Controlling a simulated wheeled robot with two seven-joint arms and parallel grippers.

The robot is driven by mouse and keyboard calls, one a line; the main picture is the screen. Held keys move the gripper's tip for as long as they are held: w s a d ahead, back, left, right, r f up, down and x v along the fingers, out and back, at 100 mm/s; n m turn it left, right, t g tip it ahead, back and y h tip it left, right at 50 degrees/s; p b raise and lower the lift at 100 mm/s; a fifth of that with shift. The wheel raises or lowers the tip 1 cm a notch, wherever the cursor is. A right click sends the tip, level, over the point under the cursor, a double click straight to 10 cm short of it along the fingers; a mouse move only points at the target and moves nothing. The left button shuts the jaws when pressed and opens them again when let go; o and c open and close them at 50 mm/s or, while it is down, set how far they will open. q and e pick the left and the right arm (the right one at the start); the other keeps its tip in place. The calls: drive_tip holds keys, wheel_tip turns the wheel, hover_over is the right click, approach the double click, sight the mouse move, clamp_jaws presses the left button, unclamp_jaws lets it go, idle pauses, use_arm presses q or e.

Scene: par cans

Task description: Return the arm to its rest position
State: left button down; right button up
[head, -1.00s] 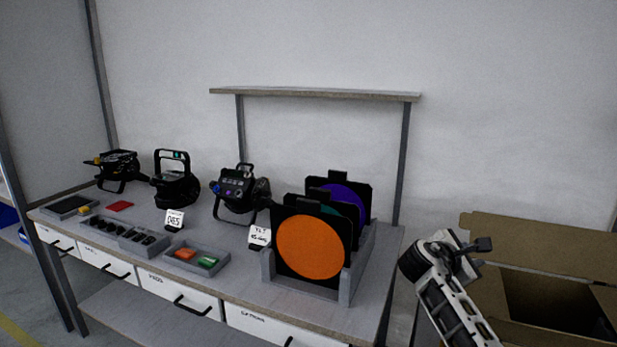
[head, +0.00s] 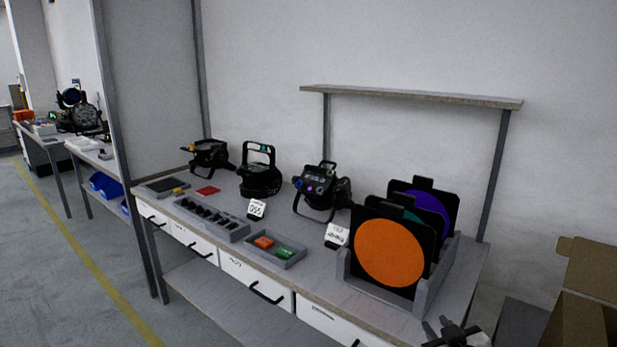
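My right gripper (head: 455,334) shows at the bottom edge of the head view, right of centre, in front of the bench's right end. Only its tip part is in the picture, and its two dark fingers look spread apart with nothing between them. The rest of the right arm is cut off by the frame. My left gripper is not in view.
The workbench (head: 340,290) carries three par cans (head: 260,178), small trays (head: 210,219) and a rack of colour filters, an orange one (head: 390,253) in front. A cardboard box (head: 585,300) stands right. Open floor (head: 60,290) lies left.

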drive_tip(key=s+a+f+g, duration=0.1)
drive_tip(key=s+a+f, duration=0.2)
drive_tip(key=s, duration=0.6)
drive_tip(key=s+a+f+g+y, duration=0.1)
drive_tip(key=s+a+f, duration=0.3)
drive_tip(key=s, duration=0.5)
drive_tip(key=s+a+f+m+g+y, duration=0.1)
drive_tip(key=s+a+f, duration=0.3)
drive_tip(key=s, duration=0.6)
wheel_tip(320, 180, down, 2)
drive_tip(key=shift+f+g, duration=0.15)
drive_tip(key=shift+g, duration=0.75)
drive_tip(key=shift+d, duration=0.15)
